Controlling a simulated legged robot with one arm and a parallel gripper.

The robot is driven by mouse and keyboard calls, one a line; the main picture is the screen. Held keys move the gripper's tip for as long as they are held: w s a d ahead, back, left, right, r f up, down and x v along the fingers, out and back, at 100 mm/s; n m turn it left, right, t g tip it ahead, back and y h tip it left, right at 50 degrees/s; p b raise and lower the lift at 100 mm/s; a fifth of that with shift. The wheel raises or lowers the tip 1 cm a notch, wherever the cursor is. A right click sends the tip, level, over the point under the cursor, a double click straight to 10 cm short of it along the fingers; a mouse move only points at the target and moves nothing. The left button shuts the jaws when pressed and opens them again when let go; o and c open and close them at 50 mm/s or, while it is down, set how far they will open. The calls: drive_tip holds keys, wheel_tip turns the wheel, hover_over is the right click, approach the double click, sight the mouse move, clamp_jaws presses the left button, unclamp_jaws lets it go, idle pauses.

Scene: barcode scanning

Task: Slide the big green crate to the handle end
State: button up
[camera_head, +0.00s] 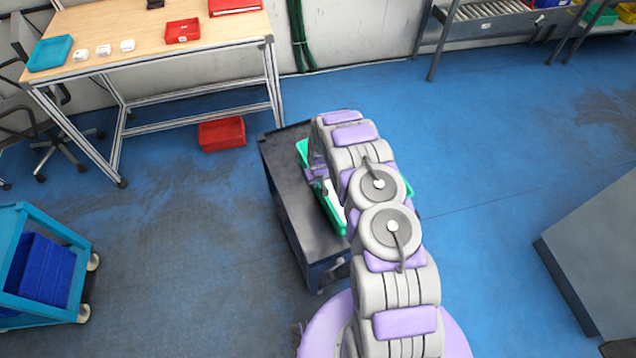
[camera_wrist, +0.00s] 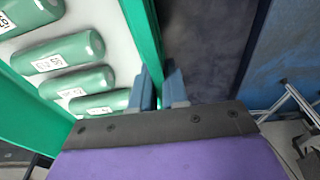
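The big green crate (camera_head: 336,222) lies on a black cart top (camera_head: 286,172), and my arm hides much of it. In the wrist view the crate's green wall (camera_wrist: 142,35) runs down between my fingers, and several green bottles (camera_wrist: 68,55) with white labels lie on its pale floor. My gripper (camera_wrist: 158,88) has one blue finger inside the wall and one outside, close together with the wall filling the gap. In the head view my gripper (camera_head: 318,180) is at the crate's left side, partly hidden. The cart's handle cannot be made out.
A bare strip of cart top lies left of the crate. A wooden table (camera_head: 140,40) with trays stands at the back left, a red bin (camera_head: 222,134) on the floor. A blue trolley (camera_head: 75,240) stands left, a grey block (camera_head: 600,255) right. Floor around the cart is clear.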

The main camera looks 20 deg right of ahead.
drive_tip(key=o, duration=0.4)
drive_tip(key=shift+o, duration=0.2)
drive_tip(key=shift+r, duration=0.55)
wheel_tip(320, 180, up, 16)
drive_tip(key=s+p, duration=0.1)
drive_tip(key=s, duration=0.1)
drive_tip(key=shift+s+d+p, duration=0.2)
drive_tip(key=shift+s+p, duration=0.05)
drive_tip(key=shift+p, duration=0.05)
